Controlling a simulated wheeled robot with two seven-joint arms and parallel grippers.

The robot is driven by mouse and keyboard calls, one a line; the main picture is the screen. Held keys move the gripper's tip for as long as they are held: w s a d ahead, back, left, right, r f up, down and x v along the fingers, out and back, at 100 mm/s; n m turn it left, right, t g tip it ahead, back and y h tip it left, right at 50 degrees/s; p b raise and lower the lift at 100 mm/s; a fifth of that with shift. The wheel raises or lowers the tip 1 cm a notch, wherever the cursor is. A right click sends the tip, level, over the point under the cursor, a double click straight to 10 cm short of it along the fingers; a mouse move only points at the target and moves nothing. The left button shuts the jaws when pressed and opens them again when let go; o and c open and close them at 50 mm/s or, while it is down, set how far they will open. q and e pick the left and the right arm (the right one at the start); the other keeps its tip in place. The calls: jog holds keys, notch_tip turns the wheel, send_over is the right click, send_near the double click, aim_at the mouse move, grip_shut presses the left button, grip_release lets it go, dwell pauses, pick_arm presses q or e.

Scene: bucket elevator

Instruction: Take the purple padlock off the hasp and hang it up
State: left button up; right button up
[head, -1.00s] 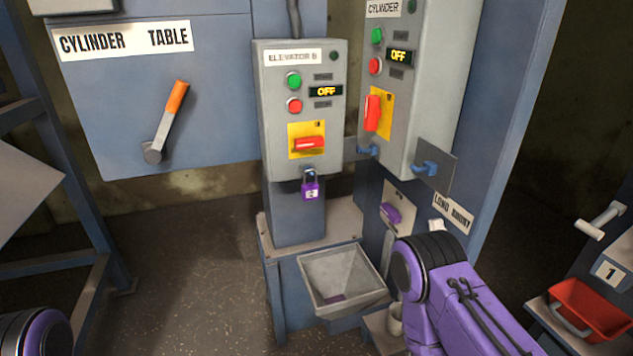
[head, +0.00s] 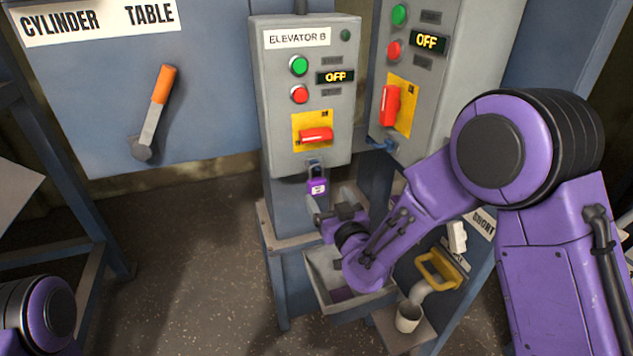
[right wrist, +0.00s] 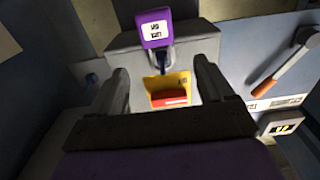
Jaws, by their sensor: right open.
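The purple padlock (head: 318,187) hangs by its shackle from the hasp (head: 314,165) under the red switch of the ELEVATOR B box. In the right wrist view the padlock (right wrist: 155,28) shows its white label, beyond the fingertips and roughly between their lines. My right gripper (head: 328,203) is open and empty, just below and slightly right of the padlock, apart from it. In the right wrist view its two fingers (right wrist: 161,78) stand wide apart. A blue hook (head: 381,145) sticks out beside the right-hand box. My left gripper is out of view.
The ELEVATOR B box (head: 290,120) and the right-hand control box (head: 425,90) stand close together. A grey hopper (head: 318,282) is below my right forearm. The floor at left is clear.

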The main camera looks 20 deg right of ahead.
jog(key=w, duration=0.2)
jog(key=w+p, duration=0.1)
jog(key=w, duration=0.2)
jog(key=w+p, duration=0.1)
jog(key=w, duration=0.2)
jog(key=shift+f, duration=0.3)
jog(key=shift+s, duration=0.1)
jog(key=c, duration=1.2)
jog(key=shift+r, duration=0.1)
jog(key=b, duration=0.4)
send_near(318, 182)
jog(key=s+r, duration=0.1)
jog(key=s, duration=0.4)
jog(key=s+r+p, duration=0.1)
jog(key=s+p, duration=0.2)
jog(key=p, duration=0.1)
notch_tip(318, 182, down, 7)
jog(key=s, duration=0.1)
jog(key=shift+h, duration=0.3)
